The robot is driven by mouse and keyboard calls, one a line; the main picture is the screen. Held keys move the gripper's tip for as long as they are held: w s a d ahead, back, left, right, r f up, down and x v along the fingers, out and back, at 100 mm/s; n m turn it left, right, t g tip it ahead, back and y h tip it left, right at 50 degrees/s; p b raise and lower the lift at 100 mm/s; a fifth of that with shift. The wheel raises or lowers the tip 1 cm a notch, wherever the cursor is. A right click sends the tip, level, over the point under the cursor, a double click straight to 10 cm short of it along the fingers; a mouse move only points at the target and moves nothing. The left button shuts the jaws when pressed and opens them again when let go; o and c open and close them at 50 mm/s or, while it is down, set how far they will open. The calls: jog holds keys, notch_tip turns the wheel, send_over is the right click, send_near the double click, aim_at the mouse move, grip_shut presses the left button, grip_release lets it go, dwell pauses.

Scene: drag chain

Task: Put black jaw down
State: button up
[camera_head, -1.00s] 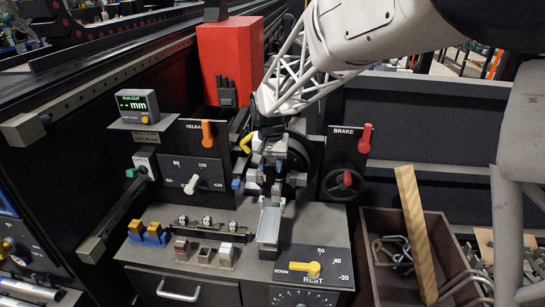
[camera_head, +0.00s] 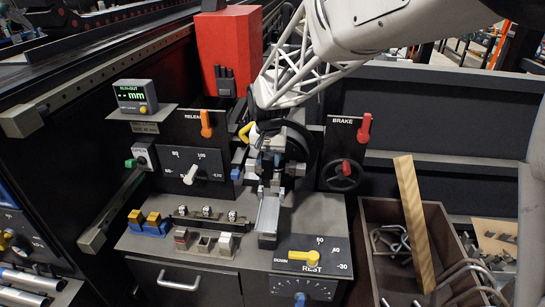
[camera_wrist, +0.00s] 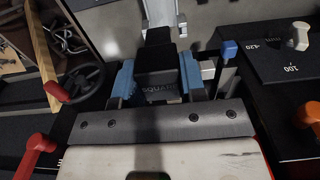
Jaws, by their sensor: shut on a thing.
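My gripper (camera_wrist: 158,82) has blue fingers and is shut on a black block, the black jaw (camera_wrist: 157,66), marked with white lettering that reads like "SQUARE". In the head view my gripper (camera_head: 268,172) is in front of the dark round wheel, just behind the upper end of a pale grey channel (camera_head: 268,212). The channel also shows beyond the jaw in the wrist view (camera_wrist: 161,14). The head view does not show the held jaw clearly, and I cannot tell whether it touches anything below.
The RELEASE lever (camera_head: 206,124) and BRAKE lever (camera_head: 364,128) flank the gripper. A yellow DOWN knob (camera_head: 305,257) is in front. A bin (camera_head: 440,222) of metal hooks stands right.

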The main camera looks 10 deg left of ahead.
jog(key=w+d+f, duration=0.3)
jog(key=d+f, duration=0.2)
jog(key=d, duration=0.3)
jog(key=w+d+f, duration=0.3)
jog(key=d+f, duration=0.2)
jog(key=d, duration=0.3)
jog(key=shift+w+f, duration=0.15)
jog(key=shift+w, duration=0.1)
notch_tip(320, 180, down, 14)
dwell(0.5)
jog(key=shift+f, duration=0.1)
jog(key=shift+f, duration=1.9)
jog(key=shift+f, duration=0.15)
jog(key=o, duration=1)
